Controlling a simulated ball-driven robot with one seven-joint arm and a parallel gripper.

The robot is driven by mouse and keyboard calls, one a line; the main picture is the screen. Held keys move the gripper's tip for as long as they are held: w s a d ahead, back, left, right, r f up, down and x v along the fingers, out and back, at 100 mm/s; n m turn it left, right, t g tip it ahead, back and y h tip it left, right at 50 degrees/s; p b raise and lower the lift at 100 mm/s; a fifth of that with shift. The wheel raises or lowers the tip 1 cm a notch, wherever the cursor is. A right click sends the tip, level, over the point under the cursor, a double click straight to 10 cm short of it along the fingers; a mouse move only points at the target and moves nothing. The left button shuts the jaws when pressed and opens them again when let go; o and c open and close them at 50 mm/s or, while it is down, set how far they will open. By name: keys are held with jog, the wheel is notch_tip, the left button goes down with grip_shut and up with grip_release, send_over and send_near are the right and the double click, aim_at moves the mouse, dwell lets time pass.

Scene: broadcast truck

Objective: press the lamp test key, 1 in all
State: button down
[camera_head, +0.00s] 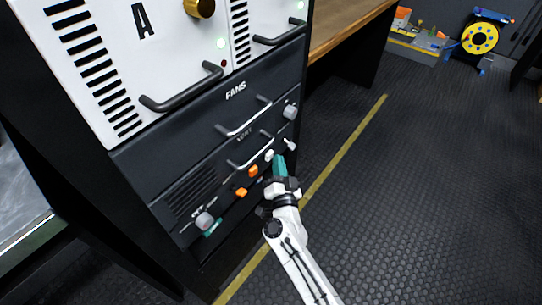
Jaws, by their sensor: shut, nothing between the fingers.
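The rack's lower dark panel (188,191) carries several small controls. Two orange keys (241,192) sit left of my gripper, and a round white key (269,155) is just up and left of its tip. My gripper (279,160) has teal fingers, shut and empty, pointing at the panel's right part close to the white key. I cannot tell whether it touches the panel. The fingers hide part of the panel behind them. No label reading lamp test is legible, so I cannot tell which key that is.
Metal handles (246,122) stick out of the panels near my gripper. Grey knobs (204,221) and a small toggle (290,144) also project. A wooden bench (345,28) stands behind the rack. The black floor (430,190) to the right is clear up to a cable reel (481,39).

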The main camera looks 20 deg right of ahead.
jog(key=shift+w+a, duration=0.25)
jog(key=shift+w, duration=0.1)
dwell(0.6)
jog(key=shift+s+d, duration=0.1)
jog(key=shift+s, duration=0.05)
jog(key=shift+s+d+p, duration=0.3)
jog(key=shift+s+d, duration=0.1)
jog(key=shift+s, duration=0.15)
jog(key=shift+s, duration=0.1)
jog(key=s+d, duration=0.1)
jog(key=s, duration=0.1)
jog(key=s+d+p, duration=0.1)
jog(key=s+d, duration=0.1)
dwell(0.6)
dwell(0.7)
